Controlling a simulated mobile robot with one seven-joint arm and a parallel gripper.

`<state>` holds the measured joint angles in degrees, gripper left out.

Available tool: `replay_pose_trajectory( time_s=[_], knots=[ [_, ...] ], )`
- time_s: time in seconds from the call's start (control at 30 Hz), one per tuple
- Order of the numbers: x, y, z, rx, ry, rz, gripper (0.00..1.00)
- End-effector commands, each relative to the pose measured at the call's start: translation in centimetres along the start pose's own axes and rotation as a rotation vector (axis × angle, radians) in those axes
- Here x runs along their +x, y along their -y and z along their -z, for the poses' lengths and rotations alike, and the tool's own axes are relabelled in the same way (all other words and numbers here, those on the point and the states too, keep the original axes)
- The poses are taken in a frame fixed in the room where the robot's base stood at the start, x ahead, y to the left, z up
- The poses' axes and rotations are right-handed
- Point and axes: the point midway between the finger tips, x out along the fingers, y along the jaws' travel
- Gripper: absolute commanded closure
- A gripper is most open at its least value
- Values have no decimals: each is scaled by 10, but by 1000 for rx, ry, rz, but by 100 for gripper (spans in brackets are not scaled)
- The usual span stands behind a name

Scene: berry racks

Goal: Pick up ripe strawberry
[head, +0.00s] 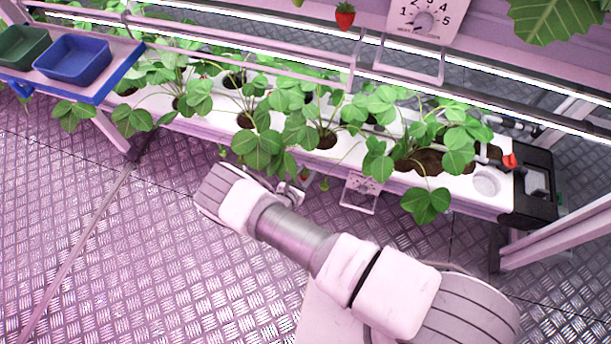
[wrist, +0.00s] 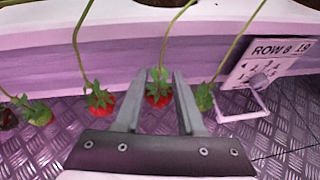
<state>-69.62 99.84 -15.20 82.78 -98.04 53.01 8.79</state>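A red strawberry (wrist: 158,99) with a green cap hangs on its stem and shows between the two fingers of my gripper (wrist: 160,75) in the wrist view. The fingers are apart, with gaps on both sides of the berry; how deep it sits between them I cannot tell. Another red strawberry (wrist: 101,104) hangs left of the left finger. In the head view, my gripper (head: 291,190) is at the trough's front edge, partly hidden, near a small red berry (head: 305,175).
The white planting trough (head: 345,155) holds several leafy plants. A row sign (wrist: 268,65) with a wire frame hangs right of the berries. A blue bin (head: 73,60) and a green bin (head: 22,46) stand on a shelf at upper left. The metal floor (head: 110,250) is clear.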

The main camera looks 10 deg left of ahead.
Motion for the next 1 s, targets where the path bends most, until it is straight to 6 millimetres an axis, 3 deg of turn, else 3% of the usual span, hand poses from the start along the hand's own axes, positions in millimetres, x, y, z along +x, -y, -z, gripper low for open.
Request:
replay_pose_trajectory(
  time_s=[0.03,0.1,0.13,0.7,0.87,1.0],
  knots=[
    [0,0,0,0,0,0,72],
    [0,0,0,0,0,0,85],
    [0,0,0,0,0,0,87],
    [-4,0,-8,-1,0,0,89],
    [-29,0,4,-3,-2,-3,90],
    [-62,0,17,-4,-2,-4,90]
  ],
)
